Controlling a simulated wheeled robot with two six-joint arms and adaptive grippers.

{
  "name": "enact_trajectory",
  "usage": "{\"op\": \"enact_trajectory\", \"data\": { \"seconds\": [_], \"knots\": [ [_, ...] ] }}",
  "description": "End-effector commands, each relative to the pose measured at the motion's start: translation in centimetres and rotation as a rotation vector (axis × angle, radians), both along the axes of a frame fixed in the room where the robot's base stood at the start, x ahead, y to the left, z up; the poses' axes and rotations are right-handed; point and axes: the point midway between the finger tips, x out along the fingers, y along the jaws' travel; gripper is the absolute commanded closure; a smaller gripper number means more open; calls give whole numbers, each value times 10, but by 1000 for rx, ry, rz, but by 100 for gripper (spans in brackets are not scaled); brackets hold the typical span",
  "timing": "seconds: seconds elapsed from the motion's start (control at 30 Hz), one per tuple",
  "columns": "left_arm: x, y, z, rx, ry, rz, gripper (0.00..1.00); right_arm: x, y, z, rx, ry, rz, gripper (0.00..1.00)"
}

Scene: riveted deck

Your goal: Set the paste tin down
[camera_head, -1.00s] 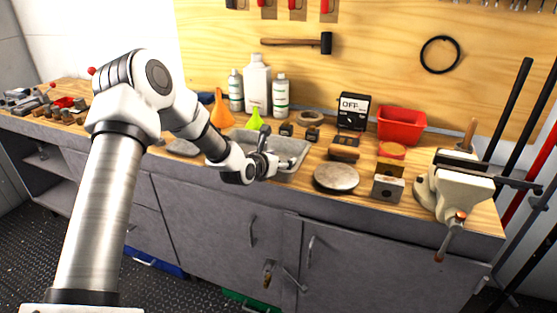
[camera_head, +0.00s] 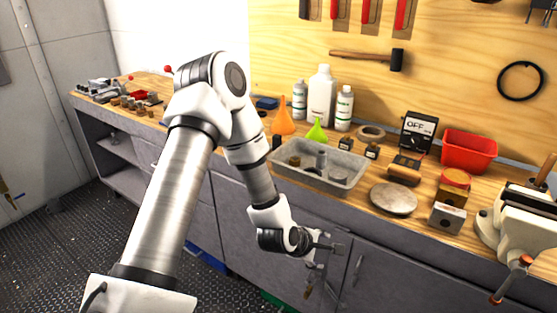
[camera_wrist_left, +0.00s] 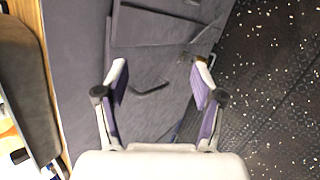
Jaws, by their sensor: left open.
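I cannot tell for sure which object is the paste tin. A small grey cylinder (camera_head: 321,159), a low brownish round piece (camera_head: 294,161) and a flat pale piece (camera_head: 338,178) are in the grey tray (camera_head: 348,186) on the workbench. My left gripper (camera_head: 326,250) is open and empty, below the bench's front edge, before the cabinet doors and apart from the tray. In the left wrist view its spread fingers (camera_wrist_left: 159,70) have nothing between them. My right gripper is not shown.
A grey round disc (camera_head: 393,199) and a metal block (camera_head: 447,217) lie right of the tray. A vise (camera_head: 520,225) stands at the right end. Bottles (camera_head: 321,98), an orange funnel (camera_head: 283,118) and a red bin (camera_head: 468,151) stand behind.

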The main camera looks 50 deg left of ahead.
Motion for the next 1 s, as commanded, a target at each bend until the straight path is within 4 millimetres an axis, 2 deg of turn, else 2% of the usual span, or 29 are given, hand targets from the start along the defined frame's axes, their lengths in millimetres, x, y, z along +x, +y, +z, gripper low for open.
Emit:
{"op": "enact_trajectory", "data": {
  "seconds": [0.03,0.07,0.1,0.17,0.2,0.3,0.4,0.47,0.67,0.77,1.0],
  "knots": [
    [-32,-21,-38,165,111,-224,32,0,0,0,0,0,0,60],
    [-52,-32,-58,263,171,-379,32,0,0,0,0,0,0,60],
    [-82,-46,-82,381,246,-594,32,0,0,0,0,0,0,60],
    [-128,-63,-113,520,339,-920,32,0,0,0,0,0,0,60],
    [-157,-73,-128,588,384,-1125,32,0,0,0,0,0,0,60],
    [-216,-88,-152,680,444,-1536,32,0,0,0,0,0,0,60],
    [-246,-94,-161,709,454,-1760,32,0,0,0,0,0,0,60],
    [-252,-95,-162,714,453,-1807,32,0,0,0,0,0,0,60],
    [-251,-95,-162,717,450,-1812,32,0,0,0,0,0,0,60],
    [-251,-95,-145,717,450,-1810,32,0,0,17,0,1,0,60],
    [-251,-95,-145,717,450,-1810,32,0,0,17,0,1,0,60]
  ]
}}
